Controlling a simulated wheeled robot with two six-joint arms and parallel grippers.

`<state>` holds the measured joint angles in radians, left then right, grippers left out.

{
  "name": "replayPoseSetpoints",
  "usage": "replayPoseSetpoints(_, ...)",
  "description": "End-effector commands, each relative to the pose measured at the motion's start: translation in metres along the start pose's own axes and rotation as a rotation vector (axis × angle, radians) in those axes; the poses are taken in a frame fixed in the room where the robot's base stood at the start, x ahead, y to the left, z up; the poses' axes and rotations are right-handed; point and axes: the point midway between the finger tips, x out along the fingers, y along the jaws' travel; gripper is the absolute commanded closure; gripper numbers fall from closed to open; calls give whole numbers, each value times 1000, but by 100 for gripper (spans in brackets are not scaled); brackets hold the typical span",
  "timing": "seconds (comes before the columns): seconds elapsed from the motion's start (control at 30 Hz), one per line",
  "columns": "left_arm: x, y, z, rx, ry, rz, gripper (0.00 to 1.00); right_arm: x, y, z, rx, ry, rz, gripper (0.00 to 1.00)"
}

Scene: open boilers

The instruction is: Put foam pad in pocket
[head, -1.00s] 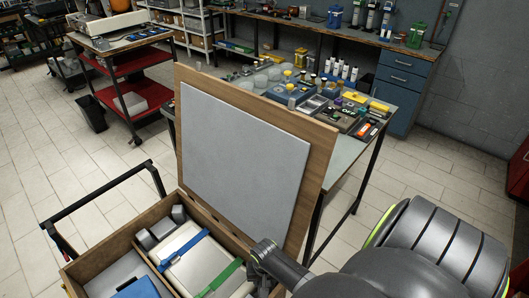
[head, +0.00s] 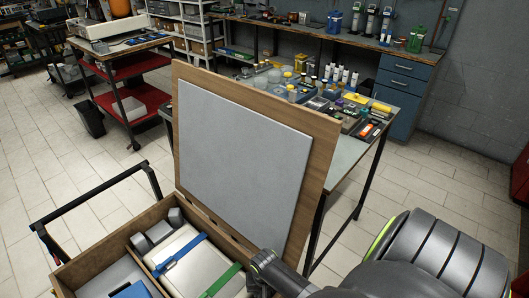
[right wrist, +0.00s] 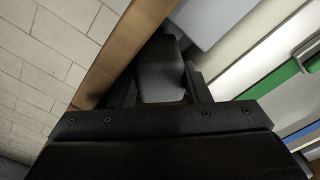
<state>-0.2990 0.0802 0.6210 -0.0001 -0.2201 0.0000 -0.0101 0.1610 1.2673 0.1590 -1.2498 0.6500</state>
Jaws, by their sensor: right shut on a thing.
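The open wooden crate (head: 97,254) is at the bottom of the head view, its lid (head: 325,140) raised and lined with a pale grey panel (head: 240,150). My right gripper (head: 258,280) is low at the crate's right end; its tips are cut off or hidden there. In the right wrist view my right gripper (right wrist: 160,88) is shut on a dark grey block, apparently the foam pad (right wrist: 162,75), beside the wooden wall (right wrist: 122,50). The pocket's floor is hidden. My left gripper is not in view.
In the crate lies a pale case (head: 190,262) under a blue strap (head: 182,252) and a green strap (head: 222,280). Grey blocks (head: 150,242) fill the far left corner. Behind the lid stands a bench (head: 372,165) crowded with small items.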

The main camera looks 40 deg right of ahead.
Motion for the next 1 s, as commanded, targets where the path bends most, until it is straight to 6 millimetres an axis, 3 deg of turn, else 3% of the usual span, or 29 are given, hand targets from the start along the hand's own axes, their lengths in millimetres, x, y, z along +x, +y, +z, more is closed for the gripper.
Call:
replayPoseSetpoints(0.5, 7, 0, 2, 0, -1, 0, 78, 11, 0, 0, 0, 0, -1, 82)
replayPoseSetpoints(0.53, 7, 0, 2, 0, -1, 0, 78, 11, 0, 0, 0, 0, -1, 56)
replayPoseSetpoints(0.7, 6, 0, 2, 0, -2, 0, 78, 10, 0, 0, 0, 0, 0, 34)
replayPoseSetpoints(1.0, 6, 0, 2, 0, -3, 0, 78, 11, 2, 0, -1, 1, 6, 32)
